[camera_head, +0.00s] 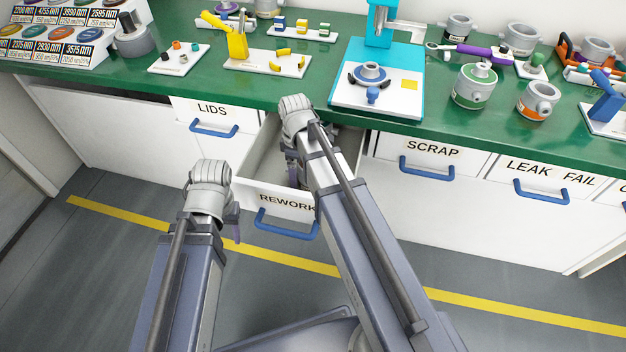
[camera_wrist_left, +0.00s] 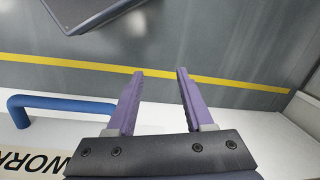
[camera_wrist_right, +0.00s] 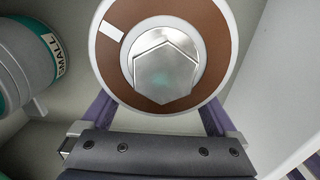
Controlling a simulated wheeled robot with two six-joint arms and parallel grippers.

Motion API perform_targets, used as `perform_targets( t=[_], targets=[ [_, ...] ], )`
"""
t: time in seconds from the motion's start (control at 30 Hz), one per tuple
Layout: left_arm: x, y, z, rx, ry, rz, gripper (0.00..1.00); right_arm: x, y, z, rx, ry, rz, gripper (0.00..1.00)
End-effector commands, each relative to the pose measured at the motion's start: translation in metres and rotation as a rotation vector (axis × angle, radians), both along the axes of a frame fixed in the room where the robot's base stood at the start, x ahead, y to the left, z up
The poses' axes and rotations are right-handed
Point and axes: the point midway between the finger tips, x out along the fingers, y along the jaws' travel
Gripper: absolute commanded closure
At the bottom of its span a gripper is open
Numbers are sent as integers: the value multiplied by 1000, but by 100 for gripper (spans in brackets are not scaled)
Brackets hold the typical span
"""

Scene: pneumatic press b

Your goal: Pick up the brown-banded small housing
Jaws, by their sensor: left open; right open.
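The brown-banded housing (camera_wrist_right: 205,25) fills the upper middle of the right wrist view, seen from above. It has a brown ring, a white mark and a shiny hexagonal centre. My right gripper (camera_wrist_right: 158,112) is open, its purple fingers reaching down toward the housing's two sides. The fingertips are hidden below the housing's rim, so contact cannot be told. In the head view my right arm reaches into the open REWORK drawer (camera_head: 262,150) and covers most of the inside. My left gripper (camera_wrist_left: 158,75) is open and empty, in front of the drawer near its blue handle (camera_wrist_left: 60,106).
A teal-banded housing (camera_wrist_right: 28,55) marked SMALL lies left of the brown one in the drawer. Drawer walls are close on the right. The green bench (camera_head: 310,75) above holds a cyan press (camera_head: 405,65), a green-banded housing (camera_head: 474,88) and an orange-banded housing (camera_head: 537,102).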

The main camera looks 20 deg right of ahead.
Motion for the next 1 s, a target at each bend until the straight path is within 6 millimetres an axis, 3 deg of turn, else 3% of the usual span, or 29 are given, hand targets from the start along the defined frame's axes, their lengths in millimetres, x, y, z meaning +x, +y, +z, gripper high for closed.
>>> perform_targets(
  t=[0.3, 1.0],
  targets=[
    [0, 0, -4, 0, 0, 0, 48, 0, 0, -4, 0, 0, 0, 8],
    [0, 0, -4, 0, 0, 0, 48, 0, 0, -4, 0, 0, 0, 87]
  ],
)
